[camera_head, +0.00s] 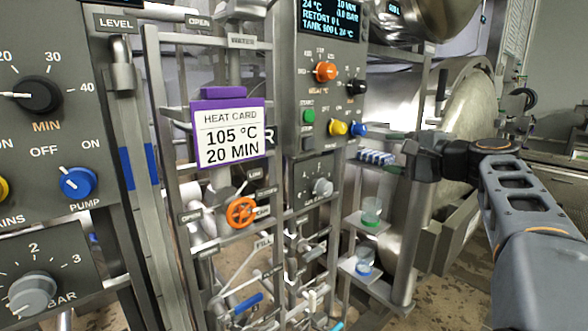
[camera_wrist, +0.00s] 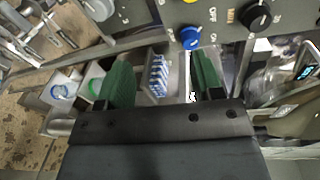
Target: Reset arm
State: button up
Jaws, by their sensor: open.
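My arm reaches in from the right in the head view, with my gripper (camera_head: 398,160) in front of the large round metal vessel door. In the wrist view the two green fingers of my gripper (camera_wrist: 162,78) stand wide apart. A small rack of blue-and-white striped pieces (camera_head: 376,157) shows just beyond the fingertips. It also shows between the fingers in the wrist view (camera_wrist: 158,74). I see nothing held, and I cannot tell the exact gap between rack and fingers.
Two clear cups, one with a green base (camera_head: 370,214) and one with blue (camera_head: 364,263), stand on small shelves below. A control panel (camera_head: 330,120) with knobs, an orange valve wheel (camera_head: 241,212), pipes and a purple-framed heat card (camera_head: 229,134) fill the left and middle.

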jog(key=s+a+f+n+g+h+p, duration=0.1)
jog(key=s+f+n+g+h, duration=0.15)
jog(key=f, duration=0.55)
jog(key=s+f+n+g+h+p, duration=0.1)
jog(key=s+f+g+h+p, duration=0.15)
jog(key=f, duration=0.55)
jog(key=s+a+f+n+g+h+p, duration=0.2)
jog(key=s+a+f+n+p, duration=0.1)
jog(key=s, duration=0.5)
jog(key=s+a+f+n+g+h+p, duration=0.2)
jog(key=s+a+f+n+g+p, duration=0.1)
jog(key=s+a+f+n, duration=0.2)
jog(key=shift+s+a+n, duration=0.3)
jog(key=shift+s+n, duration=0.65)
jog(key=shift+s, duration=0.4)
